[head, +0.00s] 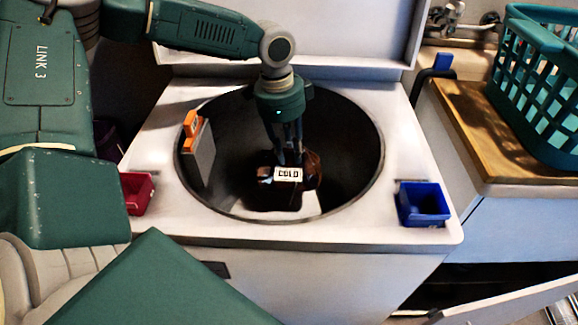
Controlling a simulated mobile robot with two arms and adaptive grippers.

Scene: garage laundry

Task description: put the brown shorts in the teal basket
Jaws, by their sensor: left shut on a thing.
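My left gripper (288,155) reaches straight down into the round dark tub of a white top-loading washer. It is shut on a dark brown bundle, which I take to be the brown shorts (313,171). A white label reading "COLD" (289,175) shows in front of the fingertips and hides part of the bundle. The tub is dark, so the shape of the cloth is hard to make out. The teal basket (525,98) stands on a wooden top at the right, apart from the gripper. My right gripper is out of view.
The washer (150,160) has its lid (330,30) raised behind the tub. A red bin (137,192) and a blue bin (424,204) sit on its rim. An orange-topped grey box (199,150) is at the tub's left.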

